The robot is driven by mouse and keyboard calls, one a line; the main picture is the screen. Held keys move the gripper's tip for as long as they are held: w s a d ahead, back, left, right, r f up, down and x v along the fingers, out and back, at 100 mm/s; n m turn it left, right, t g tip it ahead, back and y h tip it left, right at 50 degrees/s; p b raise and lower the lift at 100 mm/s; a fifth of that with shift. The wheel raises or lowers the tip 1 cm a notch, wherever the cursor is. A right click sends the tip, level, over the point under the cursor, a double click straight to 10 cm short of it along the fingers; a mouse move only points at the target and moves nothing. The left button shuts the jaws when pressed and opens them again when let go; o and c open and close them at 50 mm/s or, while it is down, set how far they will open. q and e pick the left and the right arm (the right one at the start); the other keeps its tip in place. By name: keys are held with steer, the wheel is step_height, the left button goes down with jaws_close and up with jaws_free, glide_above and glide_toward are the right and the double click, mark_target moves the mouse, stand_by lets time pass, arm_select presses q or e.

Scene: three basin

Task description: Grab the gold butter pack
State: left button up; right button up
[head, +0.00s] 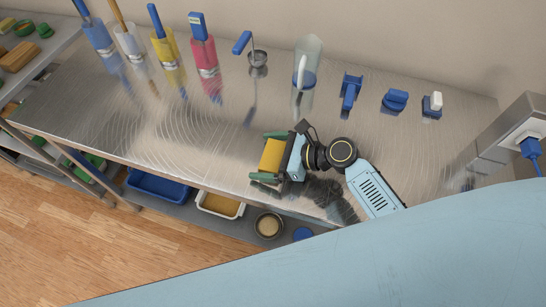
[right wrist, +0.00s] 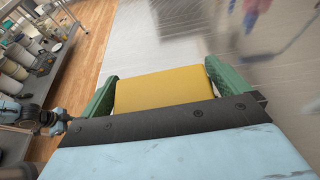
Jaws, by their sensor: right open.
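The gold butter pack (head: 272,156) is a yellow block at the front edge of the metal table (head: 180,125). My right gripper (head: 265,158) is around it, with one green finger on each side. In the right wrist view the butter pack (right wrist: 165,90) fills most of the space between the two green fingers of the right gripper (right wrist: 161,76). The jaws are open; I cannot tell whether either finger touches the pack. The pack's underside is hidden.
Blue, white, yellow and red containers (head: 205,60) with tools stand along the back left. A clear jug (head: 306,62) and several blue utensils stand at the back. Below are a blue basin (head: 158,186), a white basin (head: 220,206) and a round pot (head: 268,225). The table's left-middle is clear.

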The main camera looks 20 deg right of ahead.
steer(key=c, duration=0.9)
